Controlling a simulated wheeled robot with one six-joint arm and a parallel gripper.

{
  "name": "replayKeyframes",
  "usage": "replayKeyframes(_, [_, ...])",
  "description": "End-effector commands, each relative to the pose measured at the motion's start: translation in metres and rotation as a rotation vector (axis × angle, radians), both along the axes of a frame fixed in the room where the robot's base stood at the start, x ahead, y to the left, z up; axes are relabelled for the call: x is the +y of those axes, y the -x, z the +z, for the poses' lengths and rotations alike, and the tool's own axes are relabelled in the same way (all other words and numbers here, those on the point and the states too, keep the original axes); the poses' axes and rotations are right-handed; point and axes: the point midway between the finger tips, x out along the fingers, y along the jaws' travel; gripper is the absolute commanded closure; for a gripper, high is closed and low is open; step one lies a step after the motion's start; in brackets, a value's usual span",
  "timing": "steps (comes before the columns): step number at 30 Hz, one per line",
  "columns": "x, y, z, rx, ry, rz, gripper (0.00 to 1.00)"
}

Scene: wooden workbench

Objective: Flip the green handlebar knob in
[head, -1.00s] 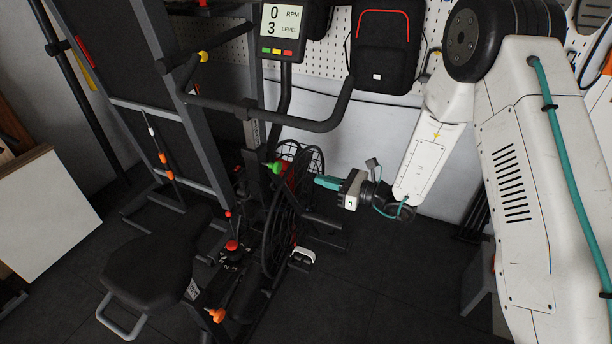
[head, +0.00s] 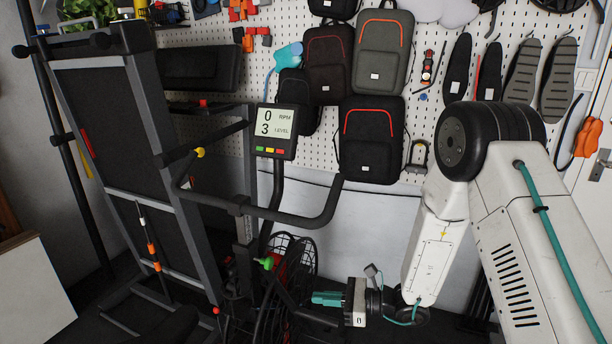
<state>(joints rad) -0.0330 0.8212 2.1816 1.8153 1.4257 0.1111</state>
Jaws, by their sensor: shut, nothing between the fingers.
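The green knob (head: 265,263) sits on the exercise bike's dark post, below the handlebar (head: 290,217) and left of my gripper. It looks small, with a lever-like shape. My gripper (head: 314,298) has teal fingers that point left. The fingers are shut with nothing between them. They are a short way right of and below the green knob in the picture, apart from it. The bike's display (head: 276,131) reads 0 RPM and level 3. A yellow knob (head: 200,152) sits near the handlebar's left part.
The bike's wire-guarded wheel (head: 295,255) is just behind and left of my gripper. A folded treadmill frame (head: 172,150) stands at the left. Backpacks (head: 371,140) hang on the pegboard behind. The white wall (head: 370,235) right of the handlebar is clear.

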Motion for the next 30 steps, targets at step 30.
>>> replayKeyframes(30, [-0.166, 0.261, 0.195, -0.844, 0.943, 1.344, 1.0])
